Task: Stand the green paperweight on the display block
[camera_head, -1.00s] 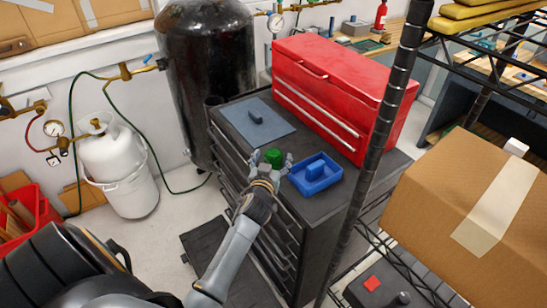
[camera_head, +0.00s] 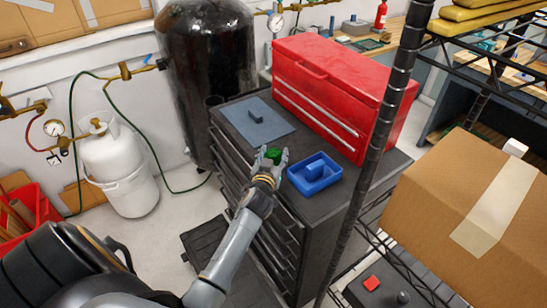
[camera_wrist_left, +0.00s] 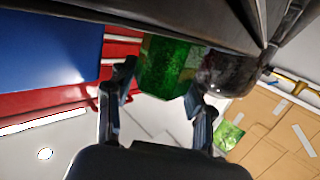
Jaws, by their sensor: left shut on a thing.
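The green paperweight (camera_head: 273,153) is between the fingers of my left gripper (camera_head: 270,157), near the front edge of the dark cabinet top. My left gripper is shut on it. In the left wrist view, the green paperweight (camera_wrist_left: 168,66) shows between the two fingertips of my left gripper (camera_wrist_left: 160,85). I cannot tell whether it touches the cabinet top. A small dark blue-grey block (camera_head: 254,106) is on a flat blue-grey mat (camera_head: 272,130) behind the gripper; I cannot tell if this is the display block. My right gripper is not in view.
A blue tray (camera_head: 334,180) with a blue block (camera_head: 315,167) in it is just right of my left gripper. A large red toolbox (camera_head: 335,85) fills the back of the cabinet top. A black shelf post (camera_head: 379,130) stands in front at the right.

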